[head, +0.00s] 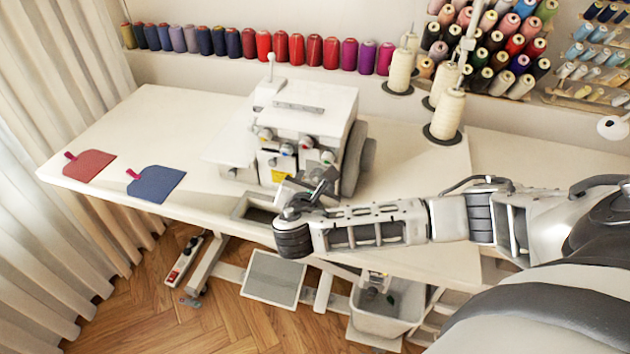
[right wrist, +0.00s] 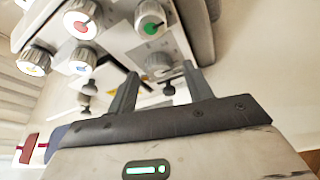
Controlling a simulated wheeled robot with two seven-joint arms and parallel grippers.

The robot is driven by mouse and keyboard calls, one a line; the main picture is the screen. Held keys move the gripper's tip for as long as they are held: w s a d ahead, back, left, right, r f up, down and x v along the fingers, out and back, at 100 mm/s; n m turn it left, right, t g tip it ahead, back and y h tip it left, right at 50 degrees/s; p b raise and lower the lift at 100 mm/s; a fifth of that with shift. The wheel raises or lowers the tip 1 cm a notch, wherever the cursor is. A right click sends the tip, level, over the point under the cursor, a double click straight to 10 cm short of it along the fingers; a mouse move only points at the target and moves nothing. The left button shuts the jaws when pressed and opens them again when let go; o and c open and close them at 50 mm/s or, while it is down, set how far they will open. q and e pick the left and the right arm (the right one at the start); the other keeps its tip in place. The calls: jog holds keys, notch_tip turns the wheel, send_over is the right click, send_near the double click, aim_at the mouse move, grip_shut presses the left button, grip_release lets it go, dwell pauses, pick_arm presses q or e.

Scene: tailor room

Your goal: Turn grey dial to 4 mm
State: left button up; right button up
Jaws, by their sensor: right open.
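The white overlock sewing machine (head: 310,122) stands on the table with several round dials on its front. In the right wrist view, a greyish dial (right wrist: 158,62) sits low on the machine, under the dial with a green centre (right wrist: 150,22). It lies beyond and between my finger tips, and I see no contact. I cannot read its scale or setting. My right gripper (head: 318,186) is just in front of the machine's lower front; it also shows in the right wrist view (right wrist: 158,78), open with nothing held. My left gripper is out of view.
More dials with red (right wrist: 81,24), blue (right wrist: 81,66) and yellow (right wrist: 34,62) marks are close by. Thread cones (head: 446,115) stand right of the machine. Red (head: 90,165) and blue (head: 157,183) fabric pieces lie on the table (head: 130,112) at left.

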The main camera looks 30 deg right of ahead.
jog(key=shift+w+d+f, duration=0.1)
jog(key=shift+w+d, duration=0.1)
jog(key=c, duration=1)
